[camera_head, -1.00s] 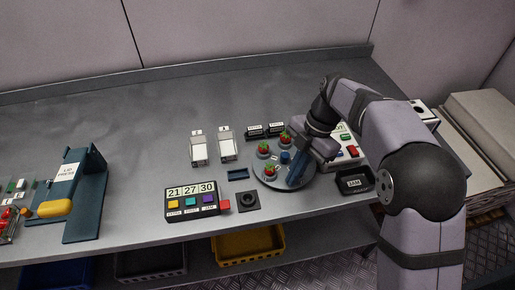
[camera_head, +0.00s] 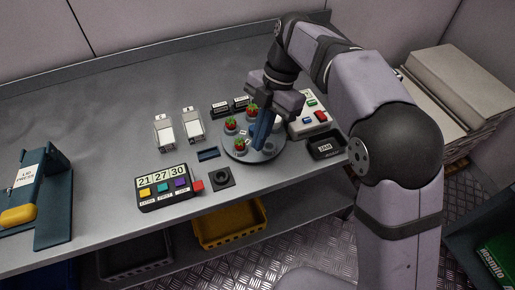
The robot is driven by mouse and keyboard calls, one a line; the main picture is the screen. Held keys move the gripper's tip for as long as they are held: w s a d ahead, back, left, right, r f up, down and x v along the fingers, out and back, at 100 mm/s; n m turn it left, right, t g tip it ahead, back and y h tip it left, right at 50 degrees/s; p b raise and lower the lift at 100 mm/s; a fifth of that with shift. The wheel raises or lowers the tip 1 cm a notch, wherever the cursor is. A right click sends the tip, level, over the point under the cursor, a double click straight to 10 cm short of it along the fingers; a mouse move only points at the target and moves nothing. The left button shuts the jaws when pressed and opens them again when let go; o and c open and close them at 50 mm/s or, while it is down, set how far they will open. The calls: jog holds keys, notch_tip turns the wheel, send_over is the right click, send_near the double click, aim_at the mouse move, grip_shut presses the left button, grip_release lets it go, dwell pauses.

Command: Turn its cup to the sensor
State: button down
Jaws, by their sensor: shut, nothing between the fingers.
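A round grey turntable (camera_head: 232,153) stands on the bench, with small cups on it. Red berries sit in cups at its back (camera_head: 252,110), left (camera_head: 231,124) and front left (camera_head: 239,145). My gripper (camera_head: 259,147) points down over the right part of the turntable, its blue fingers shut with nothing between them. The fingers and wrist hide part of the turntable's right side. I cannot tell whether the fingertips touch the turntable or a cup. I cannot tell for certain which part is the sensor.
A panel with 21, 27, 30 (camera_head: 163,181) and coloured buttons stands front left, beside a dark square block (camera_head: 222,178). A box with buttons (camera_head: 309,122) and a black JAM tray (camera_head: 325,145) are at the right. White holders (camera_head: 164,133) stand behind left. The bench's left middle is clear.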

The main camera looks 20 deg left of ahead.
jog(key=shift+v, duration=2.35)
jog(key=shift+a, duration=0.15)
jog(key=w+d+f+m+t+p, duration=0.1)
jog(key=d+f+m+p, duration=0.1)
jog(key=d+m, duration=0.7)
jog(key=d+f+m+t+p, duration=0.1)
jog(key=d+f+m, duration=0.2)
jog(key=d+m, duration=0.6)
jog(key=s+d+f+m+t+p, duration=0.1)
jog(key=s+d+f+m, duration=0.2)
jog(key=s+d+m, duration=0.2)
jog(key=s+d+f+m+h+p, duration=0.1)
jog(key=s+d+f+m, duration=0.2)
jog(key=s+d+m, duration=0.3)
jog(key=d+m, duration=0.2)
jog(key=d, duration=0.1)
jog(key=shift+d+m+t, duration=0.4)
